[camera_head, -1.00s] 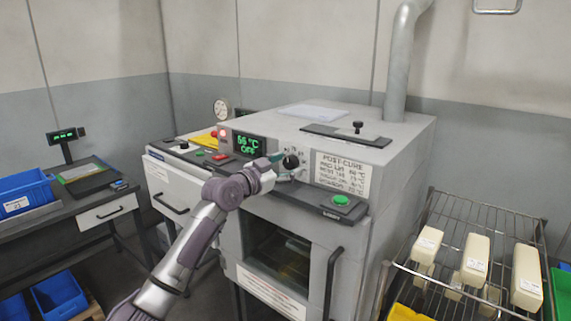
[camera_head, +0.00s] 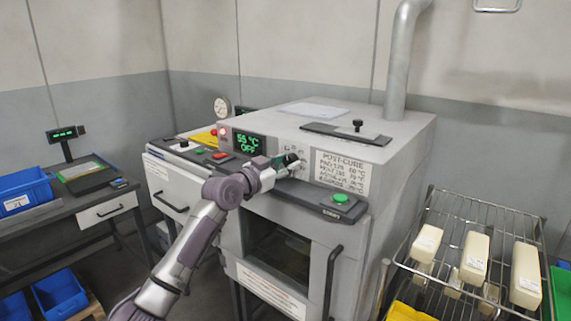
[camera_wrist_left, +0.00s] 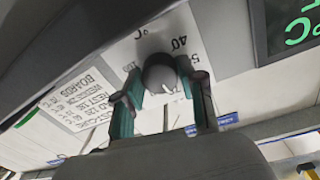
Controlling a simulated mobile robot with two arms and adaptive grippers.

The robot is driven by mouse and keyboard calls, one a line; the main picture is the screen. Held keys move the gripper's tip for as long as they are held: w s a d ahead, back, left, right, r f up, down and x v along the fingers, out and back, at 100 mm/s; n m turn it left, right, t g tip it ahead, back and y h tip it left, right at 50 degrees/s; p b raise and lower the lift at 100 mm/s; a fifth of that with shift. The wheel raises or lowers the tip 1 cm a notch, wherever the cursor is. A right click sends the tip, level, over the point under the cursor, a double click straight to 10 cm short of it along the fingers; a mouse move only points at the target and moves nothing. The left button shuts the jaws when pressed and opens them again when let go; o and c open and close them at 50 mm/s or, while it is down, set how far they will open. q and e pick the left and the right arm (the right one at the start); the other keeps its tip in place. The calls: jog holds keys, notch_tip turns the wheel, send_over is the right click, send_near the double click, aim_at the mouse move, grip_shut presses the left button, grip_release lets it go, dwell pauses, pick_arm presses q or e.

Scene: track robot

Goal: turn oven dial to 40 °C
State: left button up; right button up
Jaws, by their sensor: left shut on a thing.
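The oven dial (camera_head: 292,158) is a dark round knob on the front panel of the grey oven (camera_head: 395,165). My left gripper (camera_head: 283,166) is at the dial, its fingers on either side of it. In the left wrist view the dial (camera_wrist_left: 160,72) sits between the green-padded fingers (camera_wrist_left: 163,95), and it bears a short white mark. Printed scale numbers, among them 40, show beside it. The oven display (camera_head: 249,143) reads 55 °C and OFF in green. My right gripper is not in view.
A printed post-cure sign (camera_head: 342,172) is right of the dial. A green button (camera_head: 340,198) sits on the ledge below it. A wire rack (camera_head: 455,215) with cream blocks stands at the right. A bench (camera_head: 95,215) with a blue bin (camera_head: 24,192) is at the left.

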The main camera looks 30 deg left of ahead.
pick_arm(q)
jog(key=n+p, duration=0.1)
jog(key=n, duration=0.4)
jog(key=shift+n+p, duration=0.3)
jog(key=n+p, duration=0.1)
jog(key=n, duration=0.1)
jog(key=n+p, duration=0.1)
jog(key=n, duration=0.2)
jog(key=shift+r+n+t+y+p, duration=0.1)
jog(key=shift+n+t+y+p, duration=0.2)
jog(key=shift+p, duration=0.1)
jog(key=n+p, duration=0.4)
jog(key=n, duration=0.2)
jog(key=shift+d+n+y, duration=0.1)
jog(key=shift+n+y, duration=0.2)
jog(key=shift+y, duration=0.1)
jog(key=n+p, duration=0.2)
jog(key=n, duration=0.1)
jog(key=shift+p, duration=0.35)
jog(key=shift+n+p, duration=0.7)
jog(key=shift+n, duration=0.7)
